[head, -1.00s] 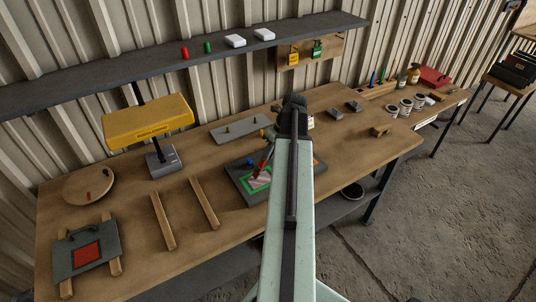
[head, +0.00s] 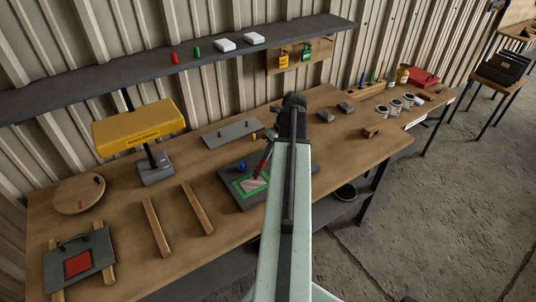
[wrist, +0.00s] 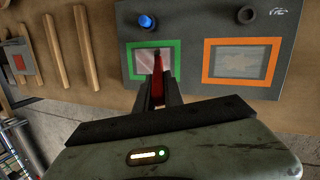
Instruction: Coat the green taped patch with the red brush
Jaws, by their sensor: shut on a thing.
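The green taped patch (head: 243,190) is a green tape frame around a pinkish, light-streaked area on a dark grey panel (head: 231,192). It also shows in the wrist view (wrist: 131,62), left of an orange taped frame. The red brush (head: 264,163) stands tilted over the patch's right part, its tip at or just above the surface; contact cannot be told. In the wrist view my gripper (wrist: 158,90) is shut on the red brush (wrist: 158,68), which points at the patch. My arm hides the gripper and most of the orange frame in the head view.
A blue knob (wrist: 146,22) and a dark knob (wrist: 246,15) stand on the panel beyond the frames. Pots (head: 395,107) stand at the right.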

